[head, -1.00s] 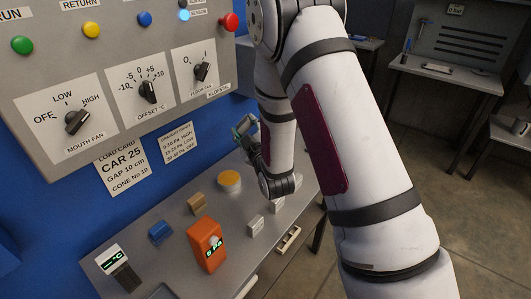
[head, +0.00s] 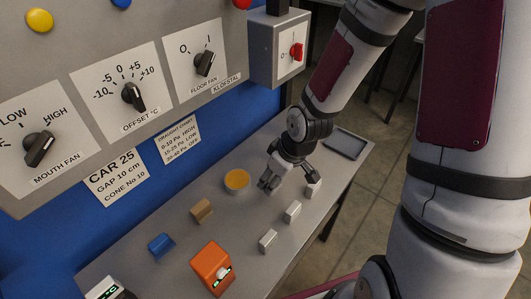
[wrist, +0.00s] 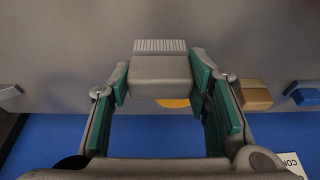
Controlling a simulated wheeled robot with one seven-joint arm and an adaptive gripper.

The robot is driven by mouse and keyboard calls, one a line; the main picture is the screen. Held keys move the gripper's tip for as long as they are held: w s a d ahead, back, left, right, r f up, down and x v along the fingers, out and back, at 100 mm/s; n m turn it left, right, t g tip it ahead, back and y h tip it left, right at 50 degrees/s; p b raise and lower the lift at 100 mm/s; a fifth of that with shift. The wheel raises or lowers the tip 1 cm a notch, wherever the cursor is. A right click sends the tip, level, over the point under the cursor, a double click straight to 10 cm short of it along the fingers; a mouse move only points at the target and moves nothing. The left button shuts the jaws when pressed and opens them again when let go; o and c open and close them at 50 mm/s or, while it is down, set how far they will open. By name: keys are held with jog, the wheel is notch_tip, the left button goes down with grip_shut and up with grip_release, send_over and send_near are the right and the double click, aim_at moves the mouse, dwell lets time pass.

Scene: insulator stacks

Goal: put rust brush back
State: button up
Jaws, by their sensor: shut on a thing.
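My gripper (head: 287,180) is low over the right part of the grey bench (head: 325,205), near the round tin with the orange-yellow top (head: 237,180). In the wrist view my gripper (wrist: 160,85) is shut on a grey block with a pale ridged strip, which I take to be the rust brush (wrist: 160,68). The block lies between the green finger pads. In the head view the brush is too small and covered to make out. I cannot tell whether it touches the bench.
Pale small blocks (head: 292,212) stand in a row along the bench's front edge, one close to my gripper. A dark shallow tray (head: 346,143) lies at the far end. A brown block (head: 201,211), blue block (head: 160,246) and orange meter (head: 212,268) stand nearer. The control panel (head: 120,70) overhangs the back.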

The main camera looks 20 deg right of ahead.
jog(key=w+d, duration=0.1)
jog(key=w, duration=0.4)
jog(key=w+d+f, duration=0.1)
jog(key=w, duration=0.4)
jog(key=w+d, duration=0.1)
jog(key=w, duration=0.4)
jog(key=shift+f, duration=0.2)
jog(key=shift+w+f, duration=0.25)
jog(key=shift+f, duration=1.55)
jog(key=o, duration=1.2)
